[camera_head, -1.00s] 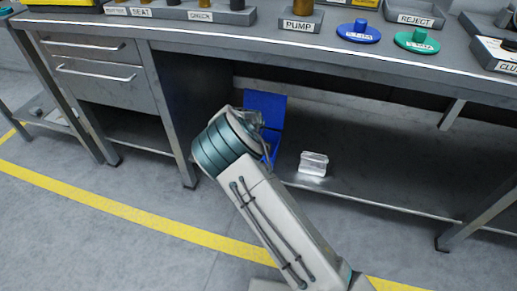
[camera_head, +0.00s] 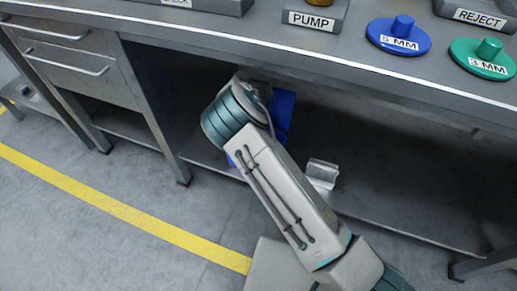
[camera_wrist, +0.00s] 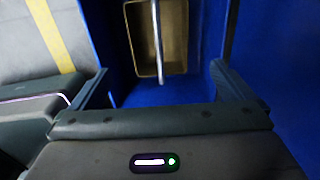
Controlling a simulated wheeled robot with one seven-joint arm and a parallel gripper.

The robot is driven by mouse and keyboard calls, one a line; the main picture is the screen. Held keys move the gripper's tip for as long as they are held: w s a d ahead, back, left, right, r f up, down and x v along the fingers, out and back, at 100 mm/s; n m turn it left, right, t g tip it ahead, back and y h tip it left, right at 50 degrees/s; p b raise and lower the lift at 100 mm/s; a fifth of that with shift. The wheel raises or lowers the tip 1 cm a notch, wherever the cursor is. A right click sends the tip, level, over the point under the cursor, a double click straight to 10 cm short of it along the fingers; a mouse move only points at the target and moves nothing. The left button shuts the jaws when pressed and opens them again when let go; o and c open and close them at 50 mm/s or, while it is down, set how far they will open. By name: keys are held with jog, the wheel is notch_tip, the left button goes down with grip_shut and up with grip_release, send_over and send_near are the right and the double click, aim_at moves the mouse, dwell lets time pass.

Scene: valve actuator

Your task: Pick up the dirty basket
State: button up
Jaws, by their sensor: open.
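In the wrist view, a tan, open basket-like container (camera_wrist: 177,38) with a pale bar across its middle lies ahead of my gripper (camera_wrist: 157,82). I cannot tell from its look whether it is dirty. It sits within a blue bin (camera_wrist: 175,93), whose blue surfaces surround it. My gripper is open, with one finger on each side of the view and nothing between them. The tan container is beyond the fingertips. In the head view, the blue bin (camera_head: 284,112) is partly hidden behind my arm under the bench, and my gripper is hidden there.
The steel bench (camera_head: 230,35) overhangs my arm. A pale metallic block (camera_head: 322,172) sits on the lower shelf, right of my arm. A blue disc (camera_head: 398,38), a green disc (camera_head: 484,58) and the PUMP tray (camera_head: 313,20) stand on top. The floor at left is clear.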

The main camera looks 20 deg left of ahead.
notch_tip(320, 180, down, 12)
jog(key=b, duration=0.3)
jog(key=shift+r+b, duration=0.15)
jog(key=shift+b, duration=0.2)
jog(key=shift+r, duration=0.1)
jog(key=c, duration=1)
